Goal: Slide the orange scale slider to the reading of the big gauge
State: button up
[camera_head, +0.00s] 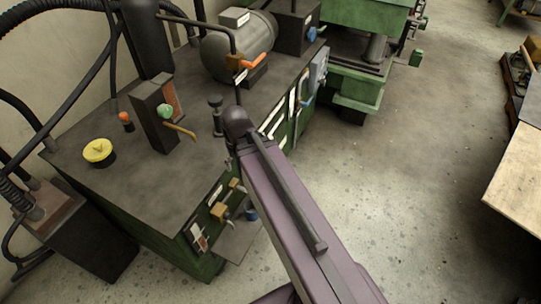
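My purple arm reaches up from the bottom edge to the front edge of a green machine cabinet (125,200) with a dark top. Its far joint stands at that edge, and I make out no gripper fingers there. I cannot pick out the orange scale slider or the big gauge for sure. The cabinet's front face carries pale plates and small fittings, seen at a steep angle and partly covered by my arm. An orange lever (254,62) sits by the grey motor (237,45), and a tan-orange lever (181,131) sits by an upright dark block (152,115).
A yellow cap (98,151) and a red-orange knob (126,119) stand on the cabinet top. Black hoses run along the left wall. A green machine (362,85) stands behind. A wooden table (518,180) is at the right edge. The concrete floor between is clear.

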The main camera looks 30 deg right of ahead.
jog(key=w+d+f+n+t+y+b, duration=0.1)
jog(key=w+d+f+t+y+b, duration=0.15)
jog(key=w+d+f+b, duration=0.55)
jog(key=w+d+f+n+t+y+b, duration=0.1)
jog(key=w+d+f+y+b, duration=0.25)
jog(key=f+b, duration=0.9)
jog(key=w+d+f+t+y+b, duration=0.1)
jog(key=d+f+t+b, duration=0.1)
jog(key=d+b, duration=0.4)
jog(key=w+d+f+n+t+y+b, duration=0.1)
jog(key=w+d+f+t+b, duration=0.1)
jog(key=d+f+b, duration=0.2)
jog(key=w+d+f+t+y+b, duration=0.1)
jog(key=w+d+f+t+b, duration=0.1)
jog(key=d+b, duration=0.8)
jog(key=shift+d+f+y+b, duration=0.25)
jog(key=shift+f+y+b, duration=0.05)
jog(key=shift+f+b, duration=0.2)
jog(key=shift+a, duration=0.1)
jog(key=b+x, duration=0.4)
jog(key=x, duration=0.9)
jog(key=shift+w+a+b, duration=0.2)
jog(key=shift+w+b, duration=0.1)
